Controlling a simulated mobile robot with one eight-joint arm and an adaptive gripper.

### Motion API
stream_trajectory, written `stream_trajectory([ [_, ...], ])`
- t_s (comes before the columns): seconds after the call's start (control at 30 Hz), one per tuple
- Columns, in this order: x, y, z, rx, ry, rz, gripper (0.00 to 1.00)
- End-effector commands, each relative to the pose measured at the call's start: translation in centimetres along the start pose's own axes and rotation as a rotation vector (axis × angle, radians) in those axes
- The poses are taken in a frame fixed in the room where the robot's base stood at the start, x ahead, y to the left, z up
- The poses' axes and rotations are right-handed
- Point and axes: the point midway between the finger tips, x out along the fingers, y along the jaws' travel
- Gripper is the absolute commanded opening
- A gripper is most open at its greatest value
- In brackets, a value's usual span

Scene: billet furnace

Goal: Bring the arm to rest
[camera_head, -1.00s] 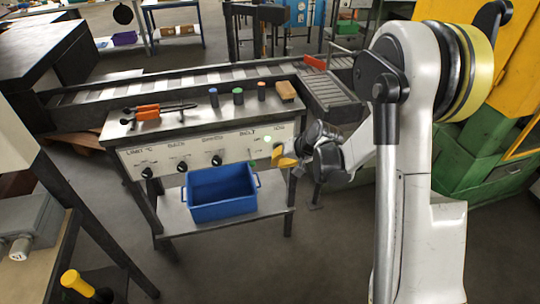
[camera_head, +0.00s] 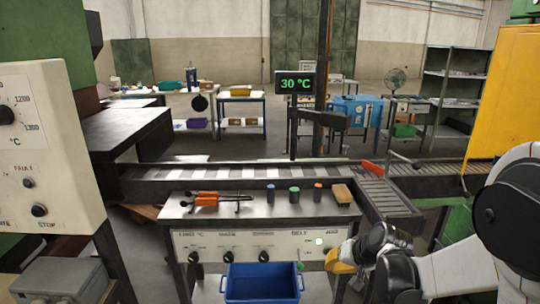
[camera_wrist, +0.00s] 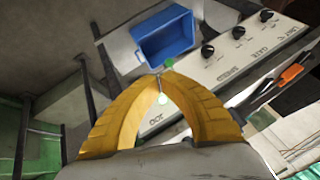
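A lit pale green lamp (camera_head: 319,241) and a green button (camera_head: 300,266) on the panel are close to the left of the fingers. In the wrist view the lamp (camera_wrist: 162,98) shows through the arch and the button (camera_wrist: 168,64) just beyond the tips. Whether the fingers touch the panel cannot be told.
A blue bin (camera_head: 262,284) is below the panel. Orange-handled tongs (camera_head: 207,199), several small cylinders and a brown block (camera_head: 342,193) lie on the bench. A roller conveyor (camera_head: 230,176) runs behind. A display (camera_head: 295,82) reads 30 °C. A control box (camera_head: 45,150) stands left.

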Motion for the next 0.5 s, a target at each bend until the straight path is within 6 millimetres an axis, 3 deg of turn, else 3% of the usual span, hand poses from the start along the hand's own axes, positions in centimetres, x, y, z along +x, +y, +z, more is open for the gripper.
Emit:
stream_trajectory([
  [0.03,-2.3,-1.1,0.6,-0.020,0.001,0.018,0.00],
  [0.2,-9.2,-3.2,2.8,-0.087,0.015,0.087,0.00],
  [0.5,-18.6,-4.5,9.7,-0.212,0.051,0.197,0.00],
])
